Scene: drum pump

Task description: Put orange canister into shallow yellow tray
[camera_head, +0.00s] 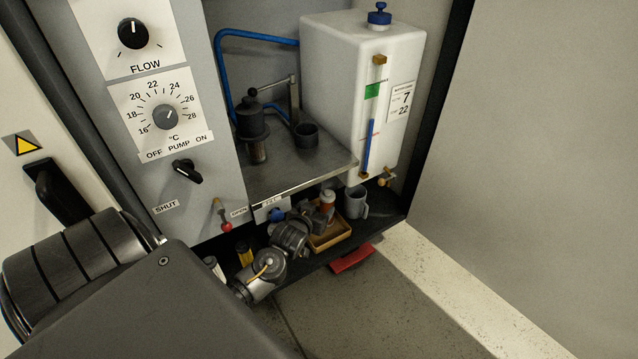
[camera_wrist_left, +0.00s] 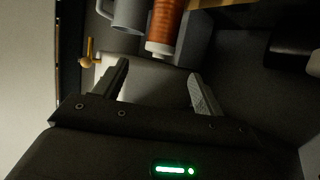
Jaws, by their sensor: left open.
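The orange canister (camera_head: 327,208) stands on the dark lower shelf, by the far side of the shallow yellow tray (camera_head: 331,239); I cannot tell whether it touches the tray. My left gripper (camera_head: 308,212) is just left of the canister, and my wrist hides part of the tray. In the left wrist view, the ribbed orange canister (camera_wrist_left: 167,20) with a pale end lies beyond the two spread fingers (camera_wrist_left: 160,85), roughly in line with the gap. The gap is empty. A yellow edge of the tray (camera_wrist_left: 222,3) shows at the top. My right gripper is out of view.
A grey mug (camera_head: 356,203) stands right of the canister. The metal counter (camera_head: 310,172) overhangs the shelf, and a white tank (camera_head: 345,90) with a brass tap (camera_head: 387,176) stands behind. A red-knobbed lever (camera_head: 226,226) is left.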

